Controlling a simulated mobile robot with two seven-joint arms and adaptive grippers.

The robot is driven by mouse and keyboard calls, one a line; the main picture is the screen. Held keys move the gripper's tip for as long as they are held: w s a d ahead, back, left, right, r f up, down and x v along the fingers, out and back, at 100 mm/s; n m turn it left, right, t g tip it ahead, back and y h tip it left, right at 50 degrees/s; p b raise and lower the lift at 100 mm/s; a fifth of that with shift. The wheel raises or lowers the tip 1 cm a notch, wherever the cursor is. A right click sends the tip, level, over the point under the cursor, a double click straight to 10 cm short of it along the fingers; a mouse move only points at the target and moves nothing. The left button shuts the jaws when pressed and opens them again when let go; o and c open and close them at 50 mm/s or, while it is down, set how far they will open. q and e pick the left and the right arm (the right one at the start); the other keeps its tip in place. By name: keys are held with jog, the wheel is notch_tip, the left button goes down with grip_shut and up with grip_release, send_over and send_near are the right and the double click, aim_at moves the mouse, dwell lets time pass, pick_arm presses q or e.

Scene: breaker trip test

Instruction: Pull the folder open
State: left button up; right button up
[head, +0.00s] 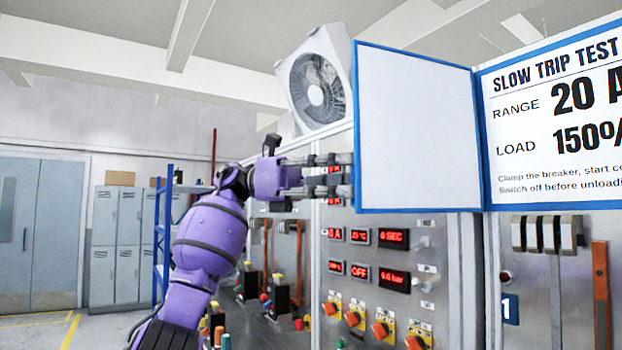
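The folder stands open in front of the test panel. Its cover (415,130) is a blank white sheet with a blue border, swung out to the left. Its inner page (550,110) shows on the right, with "SLOW TRIP TEST", "20 A" and "150%" in black print, cut off by the picture's right edge. My purple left gripper (338,176) is at the cover's left edge, its dark fingers pointing right. The fingertips end at or behind that edge, so I cannot tell whether they grip it. My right gripper is not in view.
The metal panel (450,300) below has red displays (393,240), orange knobs (380,329) and switch blocks (547,234). A white fan (318,80) sits on top. Lockers (117,240) and a blue rack (163,235) stand at the back left. Floor there is clear.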

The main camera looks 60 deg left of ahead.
pick_arm(q)
jog(key=v, duration=1)
jog(key=shift+s+a, duration=0.25)
jog(key=shift+s, duration=0.15)
